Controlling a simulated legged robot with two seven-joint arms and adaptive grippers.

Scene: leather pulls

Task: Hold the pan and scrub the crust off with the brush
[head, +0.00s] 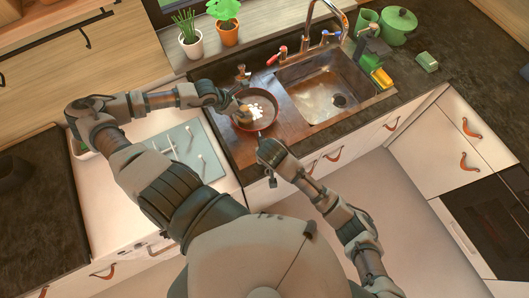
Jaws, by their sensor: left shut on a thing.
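A dark round pan (268,122) with a copper-toned rim lies on the counter left of the sink. A patch of white crust (262,109) shows inside it. My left gripper (238,103) is at the pan's left side, shut on what looks like the brush (243,118), a small brownish thing mostly hidden by the gripper. My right gripper (262,143) is at the pan's near edge, where a handle may be. Its fingers are too small and hidden to tell whether they hold anything.
The sink (325,88) with its tap (315,12) is right of the pan. A yellow sponge (381,78), a green pot (398,26) and a green block (427,62) stand farther right. Potted plants (190,43) line the sill behind. A white appliance with a blue-grey top (205,145) is at left.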

